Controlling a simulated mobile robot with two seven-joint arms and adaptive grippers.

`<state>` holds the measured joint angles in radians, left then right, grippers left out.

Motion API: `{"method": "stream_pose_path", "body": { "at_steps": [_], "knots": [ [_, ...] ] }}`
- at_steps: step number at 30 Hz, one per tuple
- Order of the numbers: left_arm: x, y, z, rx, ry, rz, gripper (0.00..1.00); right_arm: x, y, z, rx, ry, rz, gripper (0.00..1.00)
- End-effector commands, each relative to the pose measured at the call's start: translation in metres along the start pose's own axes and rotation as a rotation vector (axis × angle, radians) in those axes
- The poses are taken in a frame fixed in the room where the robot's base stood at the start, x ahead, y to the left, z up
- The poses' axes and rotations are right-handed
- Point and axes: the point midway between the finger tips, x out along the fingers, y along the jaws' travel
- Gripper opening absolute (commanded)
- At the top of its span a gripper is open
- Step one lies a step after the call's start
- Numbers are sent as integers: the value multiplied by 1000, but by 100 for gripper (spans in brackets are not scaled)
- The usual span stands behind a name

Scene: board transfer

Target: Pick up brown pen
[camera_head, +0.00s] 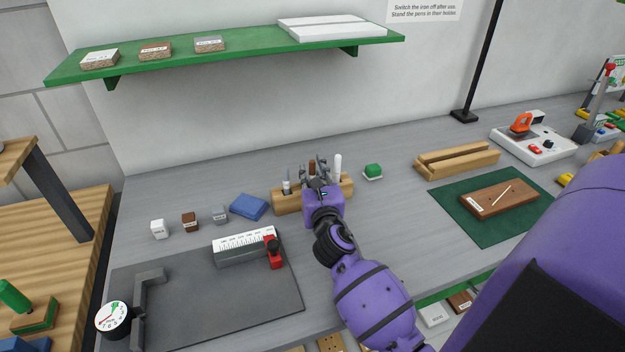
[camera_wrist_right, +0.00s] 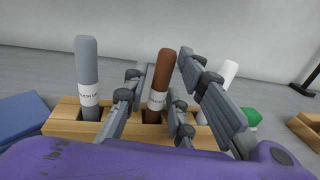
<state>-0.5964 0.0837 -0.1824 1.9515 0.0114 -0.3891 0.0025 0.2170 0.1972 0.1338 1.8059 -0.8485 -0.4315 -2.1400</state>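The brown pen (camera_head: 312,167) stands upright in the wooden pen holder (camera_head: 285,204), between a grey pen and a white pen (camera_head: 338,167). My right gripper (camera_head: 318,178) is at the holder, over its middle. In the right wrist view the brown pen (camera_wrist_right: 163,80) with its white label stands between the open fingers of the right gripper (camera_wrist_right: 168,85). The grey pen (camera_wrist_right: 87,75) is to the left and the white pen (camera_wrist_right: 222,80) is to the right, partly behind a finger. Contact with the brown pen cannot be told. My left gripper is not in view.
A grey mat (camera_head: 200,306) with a ruler-marked block (camera_head: 243,246) lies in front. A wooden stand (camera_head: 458,160) is farther right.

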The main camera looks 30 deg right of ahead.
Motion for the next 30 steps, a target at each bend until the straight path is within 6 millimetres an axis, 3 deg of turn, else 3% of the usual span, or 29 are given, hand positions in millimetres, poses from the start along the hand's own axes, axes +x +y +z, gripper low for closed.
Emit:
{"method": "stream_pose_path", "body": {
  "at_steps": [1, 4, 14, 17, 24, 30],
  "knots": [
    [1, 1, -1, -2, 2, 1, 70, 0, 0, 0, 0, 0, 0, 13],
    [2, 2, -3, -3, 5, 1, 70, 0, 0, 0, 0, 0, 0, 0],
    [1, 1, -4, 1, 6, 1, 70, 0, 0, 3, 0, -1, 0, 0],
    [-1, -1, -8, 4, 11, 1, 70, 0, -1, 15, 0, -6, 0, 0],
    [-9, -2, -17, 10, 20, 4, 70, 1, 0, 67, 1, -13, 2, 0],
    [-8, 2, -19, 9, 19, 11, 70, 0, 0, 94, 0, -7, 1, 0]
  ]
}}
